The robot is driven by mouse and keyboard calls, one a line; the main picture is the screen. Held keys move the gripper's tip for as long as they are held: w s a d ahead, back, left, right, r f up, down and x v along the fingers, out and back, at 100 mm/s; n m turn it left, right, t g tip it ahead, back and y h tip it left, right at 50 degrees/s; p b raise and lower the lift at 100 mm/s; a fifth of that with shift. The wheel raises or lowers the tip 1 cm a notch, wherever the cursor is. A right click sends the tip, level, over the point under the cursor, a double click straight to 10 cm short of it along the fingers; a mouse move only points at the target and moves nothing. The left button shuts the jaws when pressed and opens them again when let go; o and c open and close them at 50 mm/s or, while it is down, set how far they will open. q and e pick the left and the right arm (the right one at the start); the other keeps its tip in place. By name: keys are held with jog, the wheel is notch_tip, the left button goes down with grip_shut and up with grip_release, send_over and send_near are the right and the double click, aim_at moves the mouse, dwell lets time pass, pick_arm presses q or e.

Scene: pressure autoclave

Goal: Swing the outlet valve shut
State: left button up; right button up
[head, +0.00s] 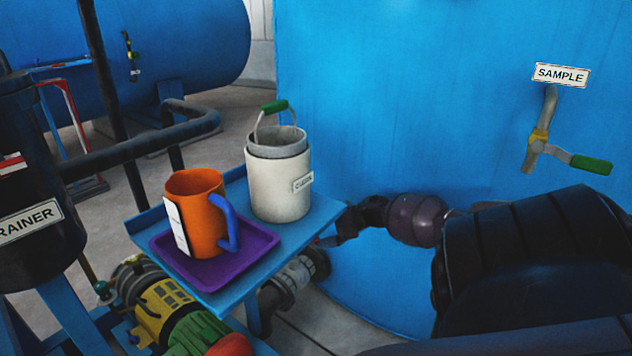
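A sample valve (540,138) with a brass-coloured body sits on the front of the big blue tank (420,90), under a SAMPLE label. Its green-gripped lever (590,164) points right and slightly down. No label reading outlet shows.
A blue stand (327,211) holds a purple tray (262,240) with an orange mug (203,222), and a white can (279,182) with a green-gripped handle. A green and yellow pump (165,305) lies below. A dark strainer (35,190) stands left. A bulky black ribbed shape fills the lower right.

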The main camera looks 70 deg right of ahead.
jog(key=r, duration=0.3)
jog(key=shift+w+d+r+t, duration=0.25)
jog(key=shift+d+r+t, duration=0.05)
jog(key=shift+s+r, duration=0.1)
jog(key=shift+s, duration=0.2)
jog(key=c, duration=0.3)
jog(key=shift+s+a+r+n, duration=0.15)
jog(key=shift+s+r+n, duration=0.2)
jog(key=shift+s, duration=0.2)
jog(key=c, duration=0.5)
jog(key=shift+o, duration=0.2)
jog(key=s+d+f, duration=0.2)
jog(key=s, duration=0.4)
